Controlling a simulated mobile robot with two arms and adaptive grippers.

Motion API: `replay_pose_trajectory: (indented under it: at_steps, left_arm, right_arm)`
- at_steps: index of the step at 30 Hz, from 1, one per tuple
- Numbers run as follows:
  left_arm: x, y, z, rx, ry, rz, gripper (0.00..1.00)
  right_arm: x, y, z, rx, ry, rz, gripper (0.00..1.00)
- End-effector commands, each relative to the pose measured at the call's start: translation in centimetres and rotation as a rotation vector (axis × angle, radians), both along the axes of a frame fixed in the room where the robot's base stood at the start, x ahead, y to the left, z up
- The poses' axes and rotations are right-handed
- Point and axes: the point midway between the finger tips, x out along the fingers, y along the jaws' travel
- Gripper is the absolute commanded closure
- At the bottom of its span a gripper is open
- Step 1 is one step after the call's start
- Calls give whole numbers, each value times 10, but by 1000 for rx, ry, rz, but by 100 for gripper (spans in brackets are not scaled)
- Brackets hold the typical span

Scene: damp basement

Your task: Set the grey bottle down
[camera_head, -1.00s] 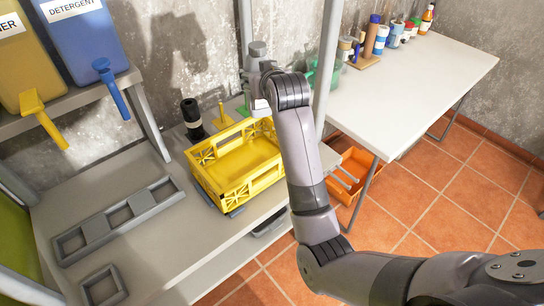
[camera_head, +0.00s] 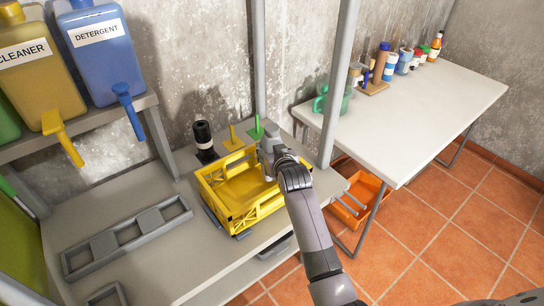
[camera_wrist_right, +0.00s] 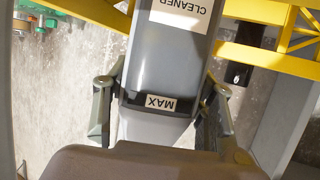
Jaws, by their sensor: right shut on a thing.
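The grey bottle (camera_wrist_right: 172,65) carries a white CLEANER label and a MAX mark in the right wrist view. My right gripper (camera_wrist_right: 160,110) is shut on it, one finger on each side. In the head view my right gripper (camera_head: 271,157) is at the back right corner of the yellow crate (camera_head: 240,217), and it mostly hides the bottle. Yellow crate bars (camera_wrist_right: 270,58) show on both sides of the bottle in the wrist view. I cannot tell whether the bottle's base touches anything. My left gripper is not in view.
A black bottle (camera_head: 204,140) stands behind the crate, near a yellow (camera_head: 233,140) and a green upright piece (camera_head: 257,130). A grey slotted rack (camera_head: 128,240) lies on the bench at left. Blue (camera_head: 103,55) and amber containers (camera_head: 38,70) stand on a shelf. The white table's front is clear.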

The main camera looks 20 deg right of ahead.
Motion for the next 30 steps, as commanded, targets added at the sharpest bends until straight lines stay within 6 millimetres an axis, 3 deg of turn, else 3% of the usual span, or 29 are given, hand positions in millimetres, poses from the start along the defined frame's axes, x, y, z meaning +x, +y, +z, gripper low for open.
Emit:
replay_pose_trajectory:
  at_steps: [6,18,19,27,30]
  left_arm:
    - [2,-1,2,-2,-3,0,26]
    - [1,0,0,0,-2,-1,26]
    - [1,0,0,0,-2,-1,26]
    - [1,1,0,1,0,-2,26]
    - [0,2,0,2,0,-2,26]
  right_arm:
    - [0,-1,-28,-1,0,-1,85]
    - [0,0,-33,0,-1,-1,85]
    - [0,0,-34,0,1,-1,48]
    - [0,0,-33,0,2,0,30]
    - [0,0,-33,0,2,-1,29]
